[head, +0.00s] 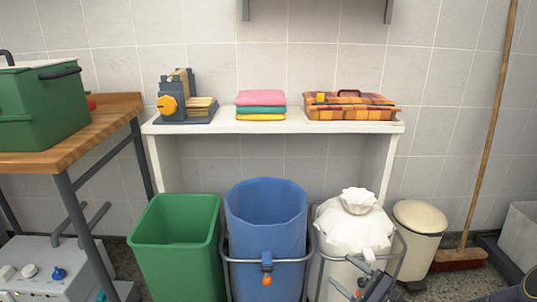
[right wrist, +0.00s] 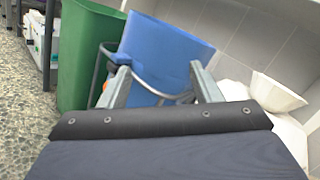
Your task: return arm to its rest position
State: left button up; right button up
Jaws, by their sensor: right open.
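My right gripper (head: 374,284) is low in the head view, in front of the white bagged bin at the right. Its jaws are apart and nothing is between them. In the right wrist view, the two fingers (right wrist: 160,82) stand apart, with the blue bin (right wrist: 165,50) beyond them. My left gripper is in neither view.
A white shelf (head: 215,127) holds folded towels (head: 261,105), a plaid bundle (head: 349,106) and a grey device (head: 180,95). Below stand a green bin (head: 175,240), the blue bin (head: 266,225) and a tied white bag (head: 352,228). A pedal bin (head: 420,220) and broom (head: 461,258) are right.

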jog(key=s+a+r+n+g, duration=0.4)
jog(key=s+r+n+g, duration=0.1)
jog(key=s+n, duration=0.2)
jog(key=s+a+r+n+g, duration=0.4)
jog(key=s+n+g, duration=0.2)
jog(key=s, duration=0.2)
jog(key=s+d+n+t+h, duration=0.1)
jog(key=s+d+n+h, duration=0.35)
jog(key=s, duration=0.25)
jog(key=s+d+n+t+h, duration=0.1)
jog(key=s+d+n+h, duration=0.2)
jog(key=s+h, duration=0.3)
notch_tip(320, 180, up, 33)
jog(key=y+p, duration=0.1)
jog(key=p, duration=3.2)
jog(key=shift+s, duration=0.35)
